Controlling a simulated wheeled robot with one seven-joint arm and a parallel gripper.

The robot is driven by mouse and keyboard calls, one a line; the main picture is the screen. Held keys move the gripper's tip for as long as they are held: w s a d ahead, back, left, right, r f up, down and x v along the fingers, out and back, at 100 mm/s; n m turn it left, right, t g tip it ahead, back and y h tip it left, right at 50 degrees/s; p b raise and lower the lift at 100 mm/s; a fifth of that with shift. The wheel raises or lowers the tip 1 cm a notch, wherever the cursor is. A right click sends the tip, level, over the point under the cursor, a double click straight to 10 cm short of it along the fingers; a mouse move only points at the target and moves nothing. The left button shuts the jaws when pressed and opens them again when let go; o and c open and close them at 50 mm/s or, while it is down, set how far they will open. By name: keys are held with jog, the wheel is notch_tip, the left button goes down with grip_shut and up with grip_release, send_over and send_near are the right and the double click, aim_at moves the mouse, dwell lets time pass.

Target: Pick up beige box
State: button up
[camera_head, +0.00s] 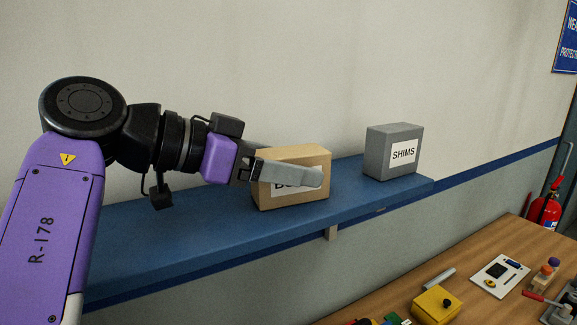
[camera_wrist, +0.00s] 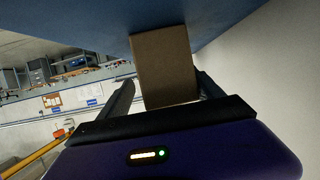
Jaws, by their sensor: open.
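The beige box (camera_head: 303,161) stands upright on a blue wall shelf (camera_head: 215,216) in the head view. A white label on its front is mostly covered by my gripper. My gripper (camera_head: 318,176) reaches in from the left, with one finger in front of the box's face. In the wrist view the box (camera_wrist: 164,62) sits between the two fingers of my gripper (camera_wrist: 166,85), one on either side. The fingers are open, and a small gap seems to show beside the left finger. The far finger is hidden behind the box in the head view.
A grey box (camera_head: 392,152) labelled SHIMS stands to the right on the same shelf, with bare shelf between. The wall (camera_head: 300,80) is close behind. Below right is a wooden table (camera_head: 470,255) with a yellow box (camera_head: 436,305) and small items. A fire extinguisher (camera_head: 544,208) stands beyond.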

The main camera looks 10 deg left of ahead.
jog(key=shift+w+d+f, duration=0.1)
jog(key=shift+d, duration=0.05)
grip_shut()
dwell(0.4)
